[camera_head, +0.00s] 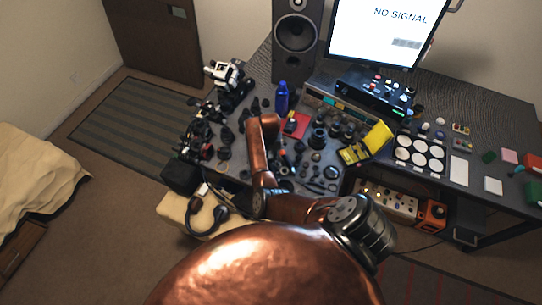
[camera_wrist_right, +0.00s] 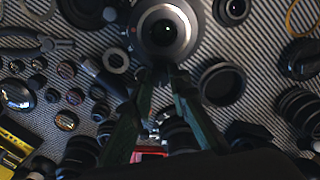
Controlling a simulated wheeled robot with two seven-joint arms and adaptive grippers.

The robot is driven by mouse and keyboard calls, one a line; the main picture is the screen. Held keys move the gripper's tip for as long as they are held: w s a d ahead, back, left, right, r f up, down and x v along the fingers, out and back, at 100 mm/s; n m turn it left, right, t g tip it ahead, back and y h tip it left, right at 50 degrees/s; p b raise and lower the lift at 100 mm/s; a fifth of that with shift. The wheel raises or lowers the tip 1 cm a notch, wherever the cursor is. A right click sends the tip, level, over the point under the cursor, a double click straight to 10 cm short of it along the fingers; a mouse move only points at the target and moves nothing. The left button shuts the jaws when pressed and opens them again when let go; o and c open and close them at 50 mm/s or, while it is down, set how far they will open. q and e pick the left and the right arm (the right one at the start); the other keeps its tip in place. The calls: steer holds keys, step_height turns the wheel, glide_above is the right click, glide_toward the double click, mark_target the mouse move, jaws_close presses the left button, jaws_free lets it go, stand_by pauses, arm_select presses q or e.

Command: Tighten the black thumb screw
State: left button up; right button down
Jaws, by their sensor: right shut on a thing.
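In the right wrist view a large round lens (camera_wrist_right: 166,30) with a grey ring and dark glass is at the top middle, seen end-on. My right gripper (camera_wrist_right: 165,74) has its two dark green fingers drawn together at the lens's lower edge. The tips are closed on a small dark part there, which looks like the black thumb screw; it is mostly hidden between them. In the head view my copper right arm reaches over the desk's left half and hides much of the gripper and lens. My left gripper is out of view.
Rings, caps and lens parts crowd the striped mat (camera_wrist_right: 232,120) around the gripper. In the head view a blue bottle (camera_head: 282,97), a yellow box (camera_head: 377,138) and a tray of white discs (camera_head: 419,154) stand close by. A speaker (camera_head: 296,38) and monitor (camera_head: 379,30) stand behind.

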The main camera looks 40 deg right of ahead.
steer(key=m+p, duration=0.1)
steer(key=m, duration=0.1)
steer(key=m+p, duration=0.1)
steer(key=m, duration=0.1)
steer(key=shift+w+r+m, duration=0.1)
steer(key=shift+r+m, duration=0.1)
steer(key=shift+m, duration=0.1)
steer(key=shift+m+p, duration=0.6)
steer(key=shift+m, duration=0.6)
steer(key=shift+d+f+m+p, duration=0.1)
steer(key=shift+m+p, duration=0.25)
steer(key=shift+m, duration=1.25)
steer(key=c, duration=1.8)
jaws_free()
step_height(320, 180, up, 12)
steer(key=shift+f, duration=0.1)
